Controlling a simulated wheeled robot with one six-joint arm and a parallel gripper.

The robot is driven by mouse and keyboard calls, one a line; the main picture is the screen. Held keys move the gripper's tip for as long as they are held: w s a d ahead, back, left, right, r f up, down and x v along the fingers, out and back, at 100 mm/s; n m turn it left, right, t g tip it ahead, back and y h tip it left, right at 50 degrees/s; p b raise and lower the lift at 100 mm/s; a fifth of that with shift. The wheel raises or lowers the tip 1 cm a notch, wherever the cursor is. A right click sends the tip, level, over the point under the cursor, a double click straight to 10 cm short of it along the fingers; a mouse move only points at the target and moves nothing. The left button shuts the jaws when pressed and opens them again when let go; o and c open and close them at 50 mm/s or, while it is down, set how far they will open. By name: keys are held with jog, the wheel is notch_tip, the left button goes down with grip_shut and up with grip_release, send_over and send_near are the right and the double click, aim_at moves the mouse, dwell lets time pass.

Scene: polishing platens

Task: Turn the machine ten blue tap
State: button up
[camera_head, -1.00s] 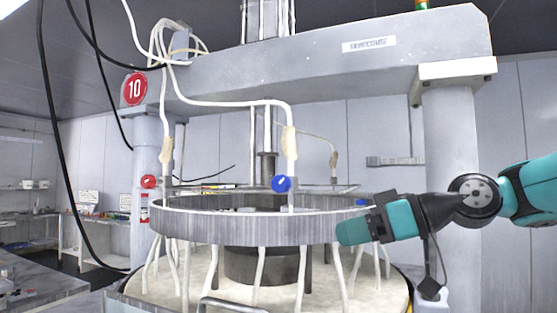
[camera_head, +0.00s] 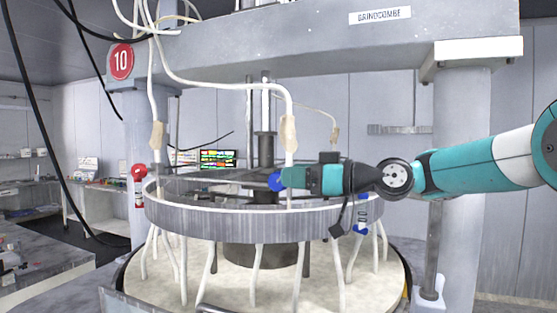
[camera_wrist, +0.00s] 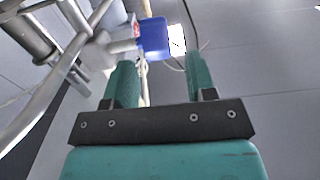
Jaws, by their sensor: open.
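In the wrist view the tap (camera_wrist: 153,38) shows as a blue block between and beyond the tips of my two teal fingers (camera_wrist: 163,75), nearer the left finger. The fingers are apart. I cannot tell whether either one touches the tap.
The metal ring (camera_head: 240,222) runs just below my gripper. White hoses hang around it, one rising beside the tap. A red tap (camera_head: 139,172) is at the ring's left, and another blue tap (camera_head: 361,230) is on the right. A thick grey column (camera_head: 462,190) stands at right.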

aim_at(278, 174)
jog(key=p+x, duration=0.1)
jog(key=x, duration=0.3)
jog(key=shift+p, duration=0.3)
